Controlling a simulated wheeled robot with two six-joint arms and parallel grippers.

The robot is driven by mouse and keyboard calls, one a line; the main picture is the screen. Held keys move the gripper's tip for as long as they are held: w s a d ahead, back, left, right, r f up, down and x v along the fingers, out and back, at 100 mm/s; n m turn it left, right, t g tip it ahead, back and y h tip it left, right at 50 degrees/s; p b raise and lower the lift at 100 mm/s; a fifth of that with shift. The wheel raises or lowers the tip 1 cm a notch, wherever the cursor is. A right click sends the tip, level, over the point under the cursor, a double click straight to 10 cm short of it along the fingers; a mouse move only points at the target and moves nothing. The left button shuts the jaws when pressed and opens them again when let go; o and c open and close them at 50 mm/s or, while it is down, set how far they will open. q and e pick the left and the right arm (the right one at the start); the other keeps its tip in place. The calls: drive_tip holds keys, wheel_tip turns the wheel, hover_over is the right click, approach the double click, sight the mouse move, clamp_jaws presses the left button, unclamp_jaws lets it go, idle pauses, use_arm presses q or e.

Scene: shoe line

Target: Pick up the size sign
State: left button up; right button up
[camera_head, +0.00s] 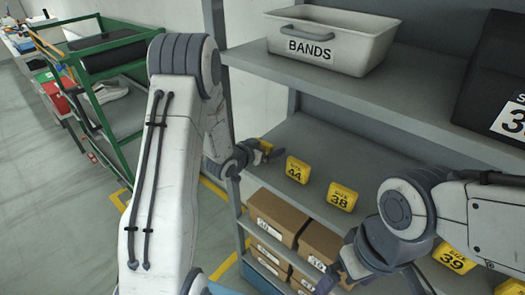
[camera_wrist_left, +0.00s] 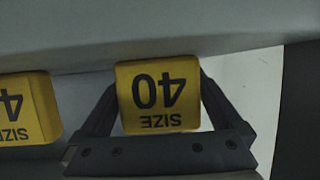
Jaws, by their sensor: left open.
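A yellow size sign reading SIZE 40 (camera_wrist_left: 158,95) appears upside down in the left wrist view, between the two fingers of my left gripper (camera_wrist_left: 160,108). The fingers are apart, with one on each side of the sign. In the head view my left gripper (camera_head: 258,153) is at the left end of the middle shelf, and the yellow sign (camera_head: 265,147) there is partly hidden by it. My right gripper (camera_head: 370,284) is low at the right in front of the shelf, its fingers spread, partly cut off by the frame edge.
More yellow signs, 44 (camera_head: 297,170), 38 (camera_head: 342,197) and 39 (camera_head: 454,259), stand along the shelf edge. A BANDS bin (camera_head: 335,40) sits on the upper shelf. Brown boxes (camera_head: 277,217) fill the lower shelf. A green rack (camera_head: 100,45) stands left.

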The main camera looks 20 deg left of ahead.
use_arm(q)
drive_tip(key=c, duration=1.1)
